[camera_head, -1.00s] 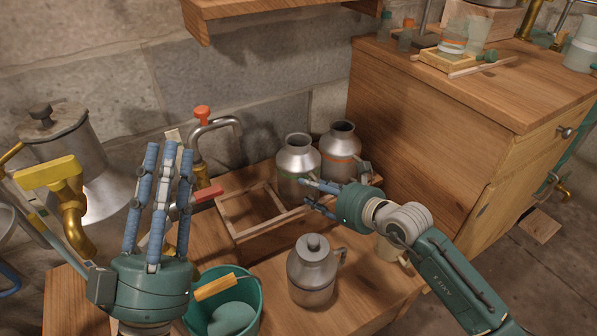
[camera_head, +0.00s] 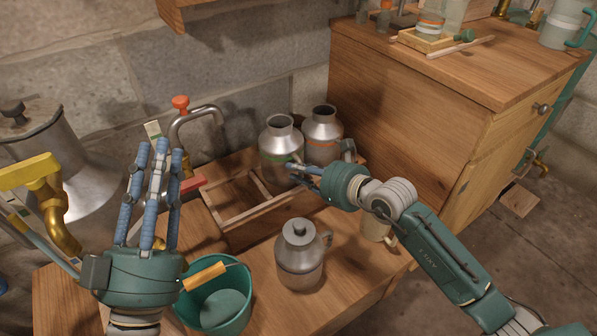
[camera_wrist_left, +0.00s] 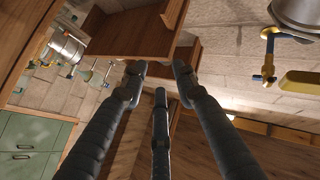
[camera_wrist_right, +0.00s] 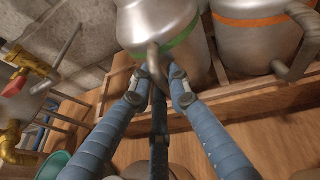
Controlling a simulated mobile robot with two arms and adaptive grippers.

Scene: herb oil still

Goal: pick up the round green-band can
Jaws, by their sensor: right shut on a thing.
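The round green-band can (camera_head: 279,139) is a silver metal can with a green stripe, standing in the wooden crate (camera_head: 237,222). In the right wrist view the can (camera_wrist_right: 190,62) shows its body, green band and curved side handle close up. My right gripper (camera_wrist_right: 157,78) is shut on the can's handle, with its blue fingers around it. In the head view the right gripper (camera_head: 297,172) is at the can's lower right side. My left gripper (camera_head: 162,150) is raised at the left, fingers up, apart and empty; its fingers also show in the left wrist view (camera_wrist_left: 160,80).
An orange-band can (camera_head: 323,145) stands right beside the green-band can, also in the crate. A lidded metal jug (camera_head: 299,262) and a green bucket (camera_head: 222,310) stand in front. A wooden cabinet (camera_head: 410,120) rises at the right. A red-knobbed tap (camera_head: 181,105) is behind the crate.

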